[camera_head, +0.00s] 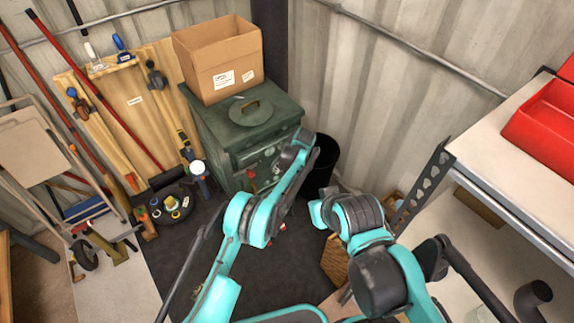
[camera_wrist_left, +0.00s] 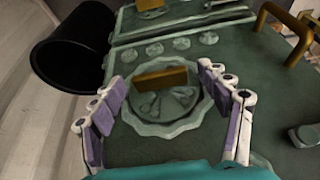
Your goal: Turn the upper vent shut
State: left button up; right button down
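A round green vent (camera_wrist_left: 162,125) with a scalloped rim and petal-shaped segments fills the middle of the left wrist view; it seems to be the upper one. A brass-coloured tab (camera_wrist_left: 160,78) crosses it. A second, partly cut-off vent (camera_wrist_left: 190,14) shows at the top of that view. My left gripper (camera_wrist_left: 165,103) is open, its fingers on either side of the vent, with no clear contact. The green stove (camera_head: 228,140) stands at the back in the head view, its front partly hidden by my left arm. My right gripper cannot be made out.
A black bin (camera_head: 322,165) stands right of the stove and shows in the left wrist view (camera_wrist_left: 75,50). A brass handle (camera_wrist_left: 287,32) and a knob (camera_wrist_left: 304,136) are right of the vent. A cardboard box (camera_head: 225,65) sits on the stove. Dark floor lies before it.

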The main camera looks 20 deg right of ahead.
pick_arm(q)
jog(key=v, duration=1.2)
jog(key=s+a+r+m+h, duration=0.1)
jog(key=s+a+r, duration=0.3)
jog(key=a+r, duration=0.75)
jog(key=s+a+r+m, duration=0.1)
jog(key=s+a+r, duration=0.3)
jog(key=a+r, duration=0.7)
jog(key=s+a+r+m+t, duration=0.1)
jog(key=s+a+r+t, duration=0.1)
jog(key=s+a, duration=1.05)
jog(key=s+a+f, duration=0.2)
jog(key=s, duration=0.4)
jog(key=s+a+f+m+t, duration=0.1)
jog(key=s+a+f, duration=0.2)
jog(key=s, duration=0.4)
jog(key=shift+f+h, duration=0.35)
jog(key=shift+h, duration=0.05)
